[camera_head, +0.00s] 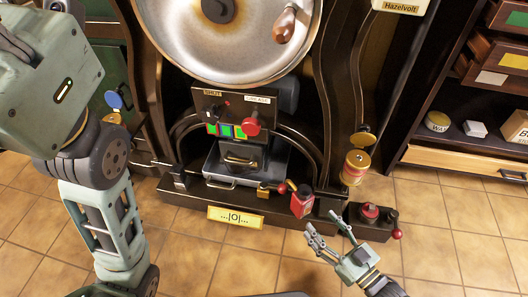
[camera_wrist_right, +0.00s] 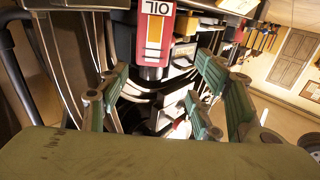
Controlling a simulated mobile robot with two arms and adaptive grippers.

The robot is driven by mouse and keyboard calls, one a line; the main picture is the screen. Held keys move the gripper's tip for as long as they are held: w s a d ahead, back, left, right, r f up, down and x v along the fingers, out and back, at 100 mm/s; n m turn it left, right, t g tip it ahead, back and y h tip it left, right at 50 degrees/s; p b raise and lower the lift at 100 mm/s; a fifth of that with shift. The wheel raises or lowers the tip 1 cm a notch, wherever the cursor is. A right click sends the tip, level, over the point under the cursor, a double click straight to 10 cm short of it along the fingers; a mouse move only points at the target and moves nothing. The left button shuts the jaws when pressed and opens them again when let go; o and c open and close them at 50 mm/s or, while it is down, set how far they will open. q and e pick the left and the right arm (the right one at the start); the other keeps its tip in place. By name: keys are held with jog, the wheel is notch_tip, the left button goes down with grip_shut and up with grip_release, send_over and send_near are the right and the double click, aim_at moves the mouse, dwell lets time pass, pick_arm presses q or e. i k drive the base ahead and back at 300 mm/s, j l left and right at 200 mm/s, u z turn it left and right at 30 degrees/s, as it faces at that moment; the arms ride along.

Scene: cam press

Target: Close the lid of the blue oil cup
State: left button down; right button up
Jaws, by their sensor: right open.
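The blue oil cup stands at the left of the machine in the head view, partly hidden by my left arm. Its round blue lid (camera_head: 113,100) is raised, standing up above the brass cup body (camera_head: 113,118). My right gripper (camera_head: 324,224) is open and empty, low at the right front of the machine, far from the blue cup. Its spread fingers (camera_wrist_right: 155,90) also show in the right wrist view. My left arm fills the left side of the head view; its gripper is not in view.
A red oil can (camera_head: 301,203) stands on the machine's base close to my right gripper. A brass cup with red bands (camera_head: 355,168) and a red-knobbed device (camera_head: 370,212) are at the right. A shelf unit (camera_head: 465,158) stands farther right. Tiled floor in front is clear.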

aim_at(113, 98)
jog(key=u, duration=0.9)
